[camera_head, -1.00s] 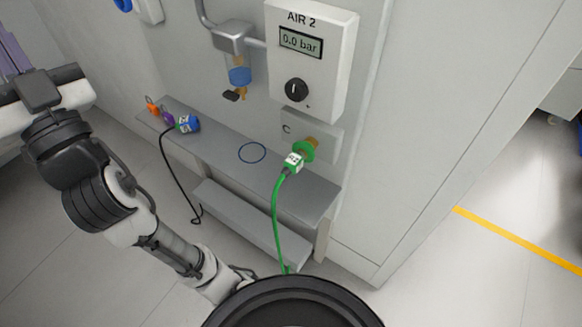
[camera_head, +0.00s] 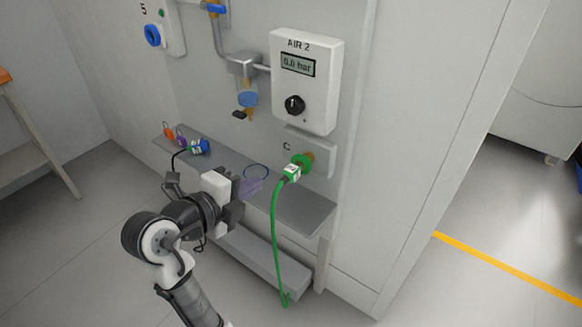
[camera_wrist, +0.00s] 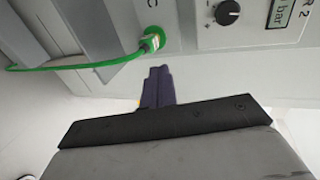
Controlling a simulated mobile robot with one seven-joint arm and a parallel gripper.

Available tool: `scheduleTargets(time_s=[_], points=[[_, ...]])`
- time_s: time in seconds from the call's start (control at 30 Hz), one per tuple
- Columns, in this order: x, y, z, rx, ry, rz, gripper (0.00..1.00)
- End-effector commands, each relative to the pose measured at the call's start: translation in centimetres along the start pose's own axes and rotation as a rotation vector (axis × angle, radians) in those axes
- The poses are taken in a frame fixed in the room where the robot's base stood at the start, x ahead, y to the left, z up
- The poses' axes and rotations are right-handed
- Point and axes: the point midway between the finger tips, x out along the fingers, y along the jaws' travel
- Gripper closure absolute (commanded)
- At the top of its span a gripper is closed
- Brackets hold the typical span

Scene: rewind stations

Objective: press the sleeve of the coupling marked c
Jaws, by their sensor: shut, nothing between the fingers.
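The coupling marked C has a green sleeve (camera_head: 302,161) on a brass fitting in the wall plate, below the AIR 2 box. A green hose (camera_head: 276,225) with a white-labelled plug joins it and hangs down. In the wrist view the green sleeve (camera_wrist: 152,40) shows at the upper middle, beyond the fingertips. My gripper (camera_head: 258,183) is shut and empty, in front of the shelf, to the left of the coupling and a little below it. It does not touch the coupling. In the wrist view its purple fingers (camera_wrist: 157,88) point toward the wall.
The AIR 2 box (camera_head: 306,80) with a dial and a 0.0 bar display is above the coupling. The shelf (camera_head: 300,208) below holds a blue plug (camera_head: 199,146) with a black cable and small tags at its left end. A blue ring lies beside my fingers.

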Motion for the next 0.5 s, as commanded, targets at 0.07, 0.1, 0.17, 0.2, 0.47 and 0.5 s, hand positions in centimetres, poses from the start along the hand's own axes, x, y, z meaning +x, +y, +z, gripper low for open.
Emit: scheduleTargets(time_s=[0.07, 0.1, 0.17, 0.2, 0.47, 0.5], points=[[0.0, 0.0, 0.0, 0.002, 0.002, 0.002, 1.00], [0.0, 0.0, 0.0, 0.001, 0.002, 0.002, 1.00], [0.0, 0.0, 0.0, 0.001, 0.001, 0.001, 1.00], [0.0, 0.0, 0.0, 0.001, 0.000, 0.001, 1.00], [1.3, 0.0, 0.0, -0.003, 0.002, 0.001, 1.00], [1.9, -0.1, 0.0, -0.003, 0.002, 0.001, 1.00]])
